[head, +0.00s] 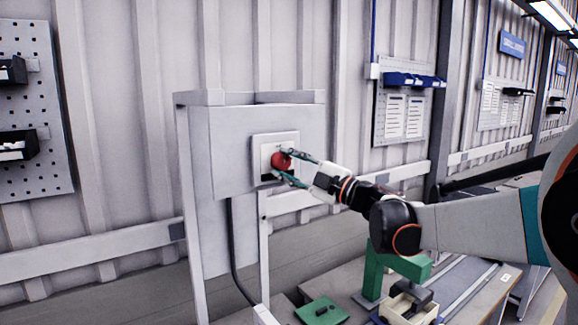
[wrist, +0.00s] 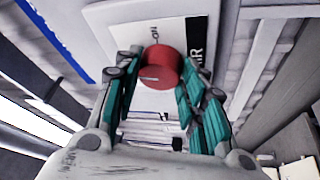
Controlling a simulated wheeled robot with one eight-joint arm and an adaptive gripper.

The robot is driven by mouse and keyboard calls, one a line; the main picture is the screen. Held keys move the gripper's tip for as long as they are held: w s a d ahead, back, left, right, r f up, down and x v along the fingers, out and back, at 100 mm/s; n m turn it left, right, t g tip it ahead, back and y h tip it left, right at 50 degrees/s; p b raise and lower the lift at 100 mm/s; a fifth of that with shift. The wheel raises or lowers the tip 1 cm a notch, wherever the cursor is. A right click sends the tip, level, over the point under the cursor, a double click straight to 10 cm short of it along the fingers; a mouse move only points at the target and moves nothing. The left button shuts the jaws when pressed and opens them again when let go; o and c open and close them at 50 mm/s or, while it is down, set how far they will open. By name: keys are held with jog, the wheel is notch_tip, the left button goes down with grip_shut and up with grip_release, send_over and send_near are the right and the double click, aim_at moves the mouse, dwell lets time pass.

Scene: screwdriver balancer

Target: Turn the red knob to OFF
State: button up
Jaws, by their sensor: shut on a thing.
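The red knob (head: 280,161) sits on a white plate (head: 262,143) on the front of a grey panel box (head: 225,150). In the wrist view the red knob (wrist: 160,66) is round, with a pale mark line on its face, on the white plate (wrist: 122,17) with dark printed lettering and a black label at its right. The lettering is only partly readable. My gripper (head: 286,168) reaches in from the right. Its teal fingers (wrist: 158,84) lie on either side of the knob and are shut on it.
A workbench (head: 490,288) stands below my arm, with a green plate (head: 321,312), a green stand (head: 400,262) and a small box (head: 408,308). A black cable (head: 232,250) hangs below the panel box. Pegboards (head: 35,90) with bins hang on the wall.

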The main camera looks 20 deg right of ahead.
jog(key=shift+n+g, duration=0.5)
jog(key=shift+n, duration=0.8)
jog(key=o, duration=1.1)
jog(key=shift+c, duration=0.2)
jog(key=v, duration=1.2)
jog(key=shift+r, duration=0.15)
